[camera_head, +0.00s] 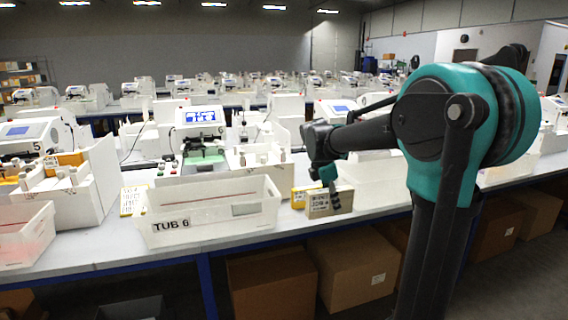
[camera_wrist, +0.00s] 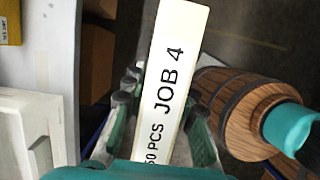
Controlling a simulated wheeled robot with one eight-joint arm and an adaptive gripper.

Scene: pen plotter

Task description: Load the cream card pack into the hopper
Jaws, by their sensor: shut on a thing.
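The cream card pack (camera_wrist: 172,75) is between my gripper's fingers (camera_wrist: 165,100) in the wrist view, with the black print "JOB 4" and "50 PCS" on its facing side. My gripper is shut on it. A white plotter (camera_head: 200,118) with a lit screen stands behind that tub. I cannot tell which of its parts is the hopper.
The white tub (camera_head: 207,224) stands at the bench's front edge (camera_head: 110,262). A yellow-edged pack (camera_head: 132,201) is left of it. More plotters fill the benches behind. Cardboard boxes (camera_head: 270,289) stand below.

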